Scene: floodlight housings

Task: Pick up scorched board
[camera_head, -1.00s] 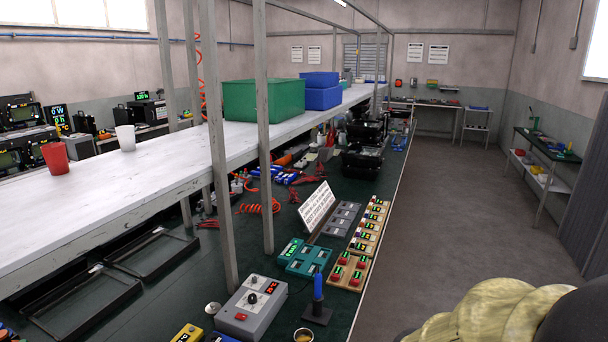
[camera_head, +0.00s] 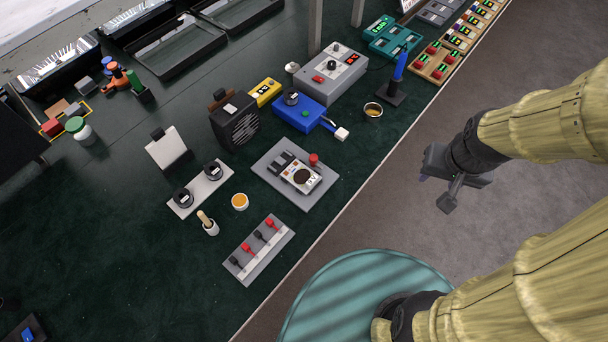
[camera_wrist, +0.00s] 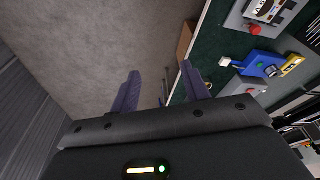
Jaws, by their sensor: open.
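I cannot make out any piece that is clearly a scorched board in either current view. My gripper (camera_head: 436,188) is beyond the right edge of the bench, over the grey floor, in the head view. In the wrist view my gripper (camera_wrist: 158,72) shows two dark fingers spread apart with nothing between them. The dark green bench top (camera_head: 110,240) fills the left and middle of the head view.
A grey plate with a meter (camera_head: 303,178), a plug strip (camera_head: 259,249), a blue device (camera_head: 299,112) and a black speaker-like box (camera_head: 236,124) stand on the bench. Black open housings (camera_head: 175,45) lie at the back. Bare bench shows at lower left.

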